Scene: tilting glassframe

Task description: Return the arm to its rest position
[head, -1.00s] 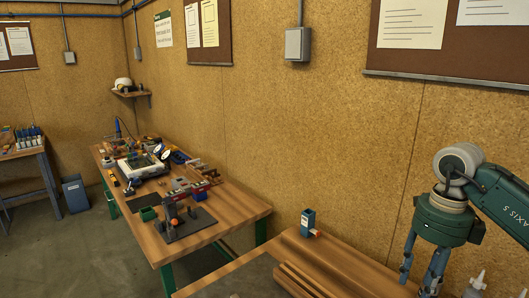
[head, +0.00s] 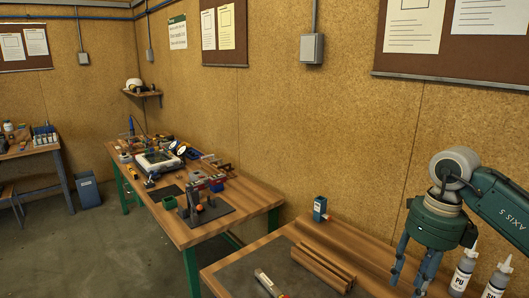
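My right arm comes in from the right edge, with a green and grey wrist and a link marked AXIS 5. My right gripper (head: 413,280) points down over the right part of the near workbench (head: 235,270). Its two blue-grey fingers stand apart with nothing seen between them. The lower ends are close to the bottom edge of the view. My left arm and gripper are not in view.
Bottles marked PU (head: 462,272) stand just right of my gripper. Wooden strips (head: 323,268), a blue box (head: 320,208) and a tube (head: 268,282) are on the near bench. A cluttered second bench (head: 245,200) stands farther back.

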